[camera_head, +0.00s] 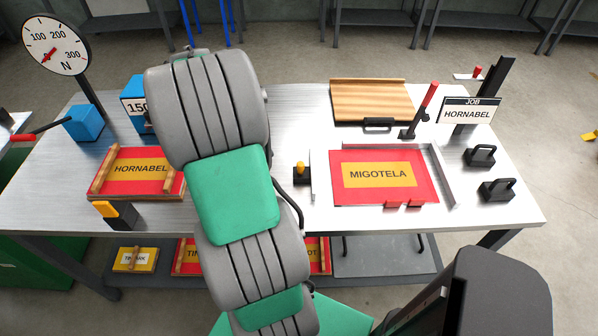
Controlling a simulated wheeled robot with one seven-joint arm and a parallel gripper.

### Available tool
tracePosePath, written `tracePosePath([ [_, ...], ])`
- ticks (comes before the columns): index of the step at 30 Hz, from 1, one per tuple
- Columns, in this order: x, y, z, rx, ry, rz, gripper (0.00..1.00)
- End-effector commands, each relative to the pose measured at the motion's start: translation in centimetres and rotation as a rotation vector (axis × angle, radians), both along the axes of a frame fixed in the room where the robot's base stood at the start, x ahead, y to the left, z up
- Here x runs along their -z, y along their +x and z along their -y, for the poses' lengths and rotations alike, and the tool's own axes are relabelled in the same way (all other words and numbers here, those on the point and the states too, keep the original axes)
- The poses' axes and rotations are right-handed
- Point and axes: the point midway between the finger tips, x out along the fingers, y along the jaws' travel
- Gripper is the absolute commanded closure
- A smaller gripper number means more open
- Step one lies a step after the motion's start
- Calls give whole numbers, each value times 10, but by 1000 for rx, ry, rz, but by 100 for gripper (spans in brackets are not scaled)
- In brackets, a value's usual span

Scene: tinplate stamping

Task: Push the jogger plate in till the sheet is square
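A red sheet with a yellow MIGOTELA label (380,176) lies flat on the table, right of centre. A grey angled metal fence (440,178) runs along its right side and far edge; a narrow gap seems to show at the right. Two small red blocks (405,204) sit at its near edge. The jogger plate (312,175) appears to be the thin upright plate left of the sheet, with bare table between them. My gripper does not show; my arm crosses the picture left of the plate.
A HORNABEL job sign (468,111), red-handled lever (423,110) and wooden board (372,100) stand behind. Black handled blocks (480,156) are at right. A HORNABEL sheet (140,171), blue blocks and newton dial (56,45) are at left. Clear table lies before the sheet.

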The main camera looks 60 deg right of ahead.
Motion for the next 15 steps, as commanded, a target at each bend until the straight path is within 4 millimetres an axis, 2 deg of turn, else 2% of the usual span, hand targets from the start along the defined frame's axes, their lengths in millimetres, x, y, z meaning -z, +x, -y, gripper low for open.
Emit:
tracePosePath([
  [1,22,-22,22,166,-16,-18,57],
  [3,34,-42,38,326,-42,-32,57],
  [5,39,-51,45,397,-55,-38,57],
  [8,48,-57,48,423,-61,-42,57],
  [15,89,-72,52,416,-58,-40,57],
])
